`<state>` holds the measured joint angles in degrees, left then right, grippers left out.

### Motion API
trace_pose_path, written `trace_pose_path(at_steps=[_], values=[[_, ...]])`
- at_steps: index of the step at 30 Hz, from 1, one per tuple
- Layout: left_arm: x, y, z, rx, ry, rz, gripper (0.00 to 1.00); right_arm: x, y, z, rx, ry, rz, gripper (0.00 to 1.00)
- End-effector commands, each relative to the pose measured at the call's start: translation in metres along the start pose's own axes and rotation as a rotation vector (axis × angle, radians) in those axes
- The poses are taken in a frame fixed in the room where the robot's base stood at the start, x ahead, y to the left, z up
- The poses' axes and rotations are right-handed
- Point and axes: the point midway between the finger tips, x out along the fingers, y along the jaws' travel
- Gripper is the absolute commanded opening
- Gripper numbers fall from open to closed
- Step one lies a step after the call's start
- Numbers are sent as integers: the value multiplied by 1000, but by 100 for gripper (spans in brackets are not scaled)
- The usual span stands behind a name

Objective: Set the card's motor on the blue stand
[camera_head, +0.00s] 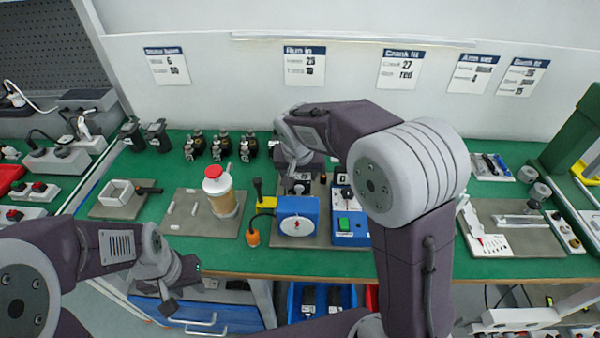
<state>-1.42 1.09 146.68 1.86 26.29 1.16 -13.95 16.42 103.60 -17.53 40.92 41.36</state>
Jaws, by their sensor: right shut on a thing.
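The run-in card (304,65) hangs on the back wall. Several small dark motors (219,147) stand in a group at the back of the green bench. A blue box (299,217) with a white dial face and red pointer, apparently the blue stand, sits on a grey mat at the bench's middle. My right gripper (297,186) points down just behind and above this box. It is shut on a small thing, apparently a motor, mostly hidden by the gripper. My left gripper (178,285) hangs low at the bench's front left edge, away from the motors; its jaw opening is unclear.
A white bottle with a red cap (218,190) stands on a mat left of the box. A blue unit with a green button (349,228) stands to its right, partly behind my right arm. Bare green bench shows at front left.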

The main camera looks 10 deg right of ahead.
Motion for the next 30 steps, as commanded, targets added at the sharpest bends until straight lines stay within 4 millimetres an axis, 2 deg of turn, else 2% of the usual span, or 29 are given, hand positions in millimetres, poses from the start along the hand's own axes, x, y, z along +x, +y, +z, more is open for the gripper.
trace_pose_path(at_steps=[12,30], values=[[16,0,2,0,0,0,36,17,0,6,0,5,-2,9],[20,0,2,0,0,0,36,22,0,8,0,5,-2,9]])
